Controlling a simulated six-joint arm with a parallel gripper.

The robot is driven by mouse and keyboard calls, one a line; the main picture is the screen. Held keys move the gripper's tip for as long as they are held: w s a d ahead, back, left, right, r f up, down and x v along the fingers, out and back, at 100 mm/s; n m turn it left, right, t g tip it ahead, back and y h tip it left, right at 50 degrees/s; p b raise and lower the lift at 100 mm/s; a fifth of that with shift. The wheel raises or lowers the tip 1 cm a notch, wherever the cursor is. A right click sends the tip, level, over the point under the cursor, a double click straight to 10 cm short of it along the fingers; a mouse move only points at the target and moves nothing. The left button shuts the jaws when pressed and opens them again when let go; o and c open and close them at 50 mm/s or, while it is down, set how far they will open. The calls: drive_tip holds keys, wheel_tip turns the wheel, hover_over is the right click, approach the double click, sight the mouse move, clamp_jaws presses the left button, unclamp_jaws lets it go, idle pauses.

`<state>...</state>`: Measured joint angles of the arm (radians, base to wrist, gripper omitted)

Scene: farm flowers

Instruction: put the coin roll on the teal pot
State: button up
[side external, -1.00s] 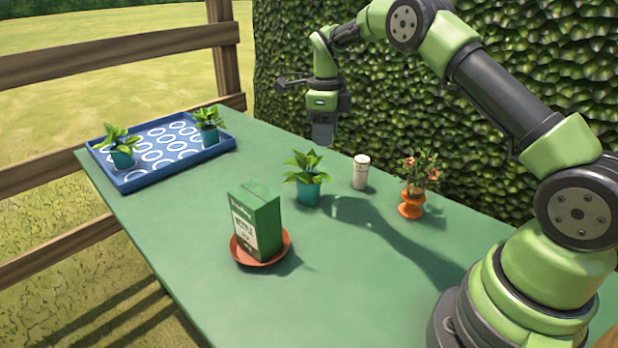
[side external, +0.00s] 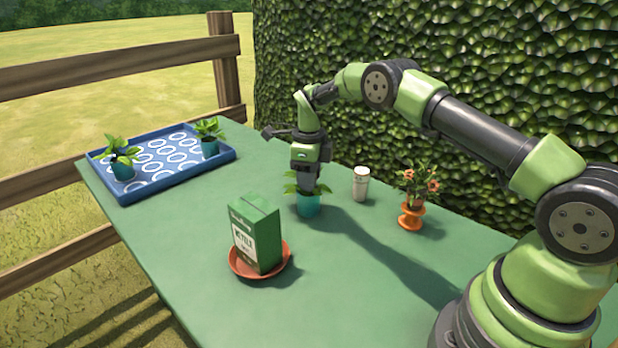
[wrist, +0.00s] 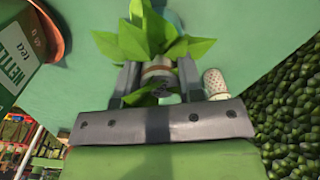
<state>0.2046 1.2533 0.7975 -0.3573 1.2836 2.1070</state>
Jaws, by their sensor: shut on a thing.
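My gripper (side external: 306,186) is down among the leaves of the plant in the middle teal pot (side external: 308,206). In the wrist view my gripper (wrist: 160,82) is shut on a short cream-and-brown banded cylinder with a grey end, which appears to be the coin roll (wrist: 157,72). Leaves surround it and partly hide it, so I cannot tell whether it touches the plant or pot. In the side view the roll is hidden by the fingers and leaves. A sliver of the teal pot shows beyond the leaves in the wrist view (wrist: 172,14).
A white shaker (side external: 361,185) stands just right of the pot. An orange pot (side external: 411,216) with flowers is further right. A green carton (side external: 256,235) stands on a terracotta saucer (side external: 236,268) in front. A blue tray (side external: 135,192) holds two more potted plants at far left.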

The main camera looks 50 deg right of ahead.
drive_tip(key=shift+f, duration=0.2)
drive_tip(key=o, duration=1)
drive_tip(key=shift+f, duration=0.1)
drive_tip(key=s+a+r+n+t, duration=0.1)
drive_tip(key=r+n, duration=0.1)
drive_tip(key=r, duration=0.5)
drive_tip(key=s+a+r+n, duration=0.1)
drive_tip(key=s+r+n, duration=0.1)
drive_tip(key=r, duration=0.6)
drive_tip(key=s+a+r+n+t, duration=0.1)
drive_tip(key=a+r+n, duration=0.15)
drive_tip(key=r, duration=0.45)
drive_tip(key=s+a+r+n+t, duration=0.2)
drive_tip(key=s+a+r+n, duration=0.1)
drive_tip(key=s+r+n, duration=0.4)
drive_tip(key=s+a+f+n+t, duration=0.1)
drive_tip(key=s+n, duration=0.3)
drive_tip(key=s, duration=0.2)
drive_tip(key=s+a+f+n+t+y, duration=0.1)
drive_tip(key=s+n, duration=0.3)
drive_tip(key=s, duration=0.2)
drive_tip(key=s+a+f+n+t+y, duration=0.1)
drive_tip(key=s+a+f+n, duration=0.1)
drive_tip(key=s+n, duration=0.3)
drive_tip(key=shift+s+a+f, duration=0.1)
drive_tip(key=shift+s, duration=0.45)
